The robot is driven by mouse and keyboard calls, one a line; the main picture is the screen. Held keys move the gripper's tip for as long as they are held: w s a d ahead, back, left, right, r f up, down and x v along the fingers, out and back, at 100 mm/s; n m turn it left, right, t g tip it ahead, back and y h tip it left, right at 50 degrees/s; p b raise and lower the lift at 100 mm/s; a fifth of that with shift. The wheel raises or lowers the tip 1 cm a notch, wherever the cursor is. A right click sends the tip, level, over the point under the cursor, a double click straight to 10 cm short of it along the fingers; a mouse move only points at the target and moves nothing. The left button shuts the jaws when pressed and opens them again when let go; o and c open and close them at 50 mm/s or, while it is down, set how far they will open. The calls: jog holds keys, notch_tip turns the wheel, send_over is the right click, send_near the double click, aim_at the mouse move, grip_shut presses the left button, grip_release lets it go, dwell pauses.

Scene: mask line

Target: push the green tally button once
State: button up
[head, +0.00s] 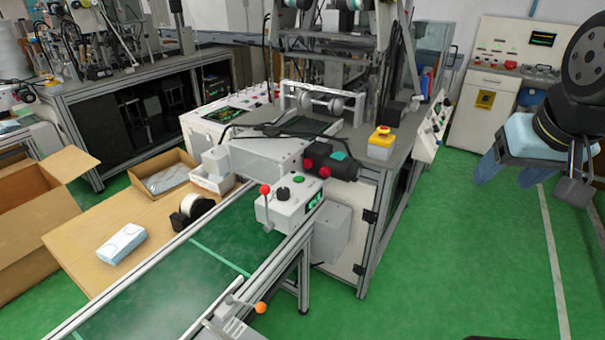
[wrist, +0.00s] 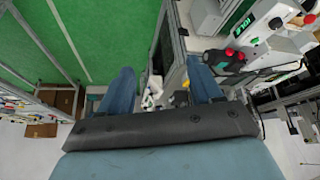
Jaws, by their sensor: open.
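The green button (head: 298,180) sits on the sloped top of a white control box (head: 287,208), beside a black knob and a red-tipped lever. The box has a small green-lit display (head: 314,202) on its right side. My gripper (head: 500,168), with blue fingers, is high at the far right of the head view, well apart from the box. In the wrist view my gripper (wrist: 162,82) is open, with nothing held between its fingers.
A green conveyor (head: 165,275) runs below the box. A black device with red knobs (head: 325,162) stands behind it. A yellow box with a red button (head: 381,143) is on the machine table. Cartons (head: 45,210) lie at left. The green floor at right is clear.

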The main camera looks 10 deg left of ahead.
grip_shut()
dwell(0.4)
dwell(1.1)
